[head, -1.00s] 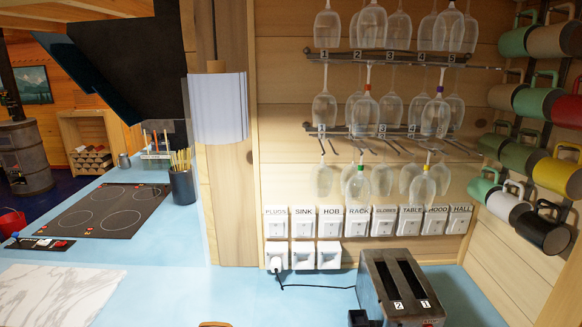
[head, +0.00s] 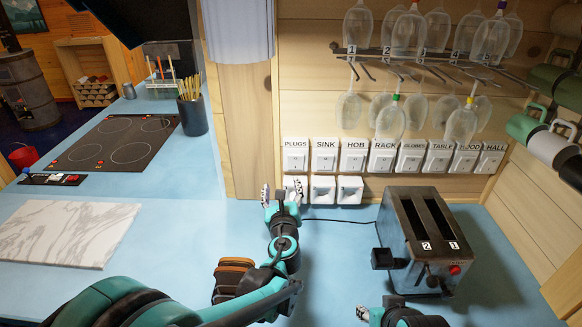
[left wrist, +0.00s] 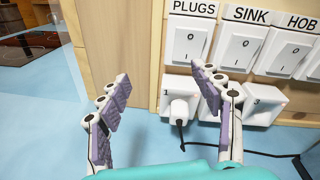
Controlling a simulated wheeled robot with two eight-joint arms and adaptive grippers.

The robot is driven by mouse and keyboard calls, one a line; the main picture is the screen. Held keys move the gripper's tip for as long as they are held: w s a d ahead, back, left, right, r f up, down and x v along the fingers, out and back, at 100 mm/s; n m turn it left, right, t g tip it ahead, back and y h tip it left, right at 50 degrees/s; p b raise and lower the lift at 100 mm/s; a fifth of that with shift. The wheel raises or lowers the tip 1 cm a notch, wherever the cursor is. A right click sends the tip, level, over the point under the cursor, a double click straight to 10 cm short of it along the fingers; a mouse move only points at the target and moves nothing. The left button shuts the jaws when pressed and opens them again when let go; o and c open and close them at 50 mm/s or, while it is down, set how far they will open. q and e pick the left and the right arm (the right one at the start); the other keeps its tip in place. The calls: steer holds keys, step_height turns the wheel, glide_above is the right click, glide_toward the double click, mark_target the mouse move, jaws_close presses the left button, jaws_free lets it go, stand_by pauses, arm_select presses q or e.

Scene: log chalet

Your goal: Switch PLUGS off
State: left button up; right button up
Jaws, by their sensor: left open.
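The PLUGS switch (head: 295,158) is a white rocker switch, leftmost in a labelled row on the wooden wall. It also shows in the left wrist view (left wrist: 186,42), with a 0 on its upper part. My left gripper (head: 280,194) is open and empty, in front of and below the switch, apart from it. In the left wrist view its spread fingers (left wrist: 160,73) stand with the right fingertip just in front of the PLUGS switch's right edge. My right gripper (head: 378,314) shows only partly at the bottom edge; its jaws cannot be made out.
The SINK switch (head: 324,157) sits close beside it on the right. White sockets (head: 323,188) lie below, one holding a white plug (left wrist: 180,112) with a black cord. A toaster (head: 424,238) stands on the blue counter at right. Glasses hang above. A wooden post stands left.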

mark_target(296, 167)
arm_select(q)
steer(key=w+d+m, duration=0.1)
steer(key=w, duration=0.1)
steer(key=w+d+m+h+b, duration=0.1)
steer(key=w, duration=0.2)
steer(key=w+d+f+m, duration=0.1)
steer(key=w+d+m, duration=0.1)
steer(key=w, duration=0.1)
steer(key=shift+w+f+t+b, duration=0.1)
steer(key=shift+w+t+b, duration=0.1)
steer(key=shift+t+b, duration=0.2)
arm_select(e)
steer(key=shift+w+a+f, duration=0.1)
steer(key=shift+w+f, duration=0.05)
steer(key=shift+f, duration=0.3)
steer(key=shift+w+a+f, duration=0.1)
steer(key=shift+w+f, duration=0.05)
steer(key=shift+f, duration=0.25)
arm_select(q)
steer(key=shift+w, duration=0.6)
arm_select(e)
steer(key=shift+f, duration=0.1)
